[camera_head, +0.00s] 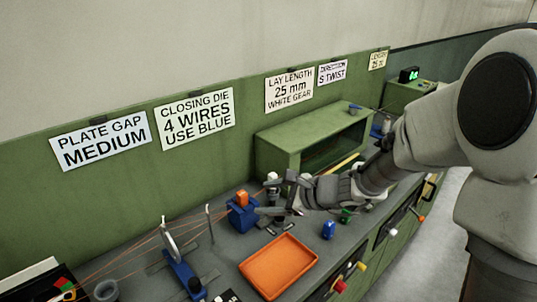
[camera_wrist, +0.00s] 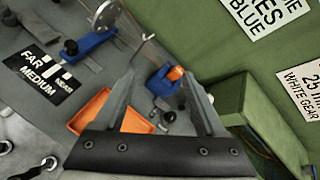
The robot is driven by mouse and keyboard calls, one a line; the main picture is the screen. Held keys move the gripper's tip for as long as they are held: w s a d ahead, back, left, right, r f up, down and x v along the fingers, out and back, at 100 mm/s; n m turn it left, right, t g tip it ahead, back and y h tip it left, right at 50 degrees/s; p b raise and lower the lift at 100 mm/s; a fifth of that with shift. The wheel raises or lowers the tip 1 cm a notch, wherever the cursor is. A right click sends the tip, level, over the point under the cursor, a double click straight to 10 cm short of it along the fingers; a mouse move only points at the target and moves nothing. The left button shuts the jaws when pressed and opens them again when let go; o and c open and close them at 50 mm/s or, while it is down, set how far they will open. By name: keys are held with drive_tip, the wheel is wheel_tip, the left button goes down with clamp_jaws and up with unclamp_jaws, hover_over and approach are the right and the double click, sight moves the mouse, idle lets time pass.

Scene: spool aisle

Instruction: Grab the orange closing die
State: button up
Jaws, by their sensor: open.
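The orange closing die (camera_head: 241,197) sits in the top of a blue holder (camera_head: 241,216) on the bench, left of my gripper in the head view. In the wrist view the die (camera_wrist: 175,73) shows as an orange piece at the holder (camera_wrist: 159,83), between my fingers and beyond their tips. My gripper (camera_head: 287,194) is open and empty, apart from the die and a little to its right in the head view. Both fingers (camera_wrist: 162,78) show spread in the wrist view.
An orange tray (camera_head: 277,266) lies in front of the holder. A green shelf box (camera_head: 288,146) stands behind my gripper. A blue stand with a disc (camera_head: 180,270) and thin wires are at left. A sign says four wires use blue.

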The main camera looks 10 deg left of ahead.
drive_tip(key=w+f+m+t+h+p, duration=0.1)
drive_tip(key=w+f+m+t+p, duration=0.1)
drive_tip(key=w+f+m, duration=0.55)
drive_tip(key=m+p, duration=0.1)
approach(245, 197)
drive_tip(key=x, duration=0.6)
drive_tip(key=shift+w+a+f, duration=0.1)
drive_tip(key=shift+w+f, duration=0.05)
drive_tip(key=shift+p+x, duration=0.9)
drive_tip(key=shift+x, duration=1.75)
clamp_jaws()
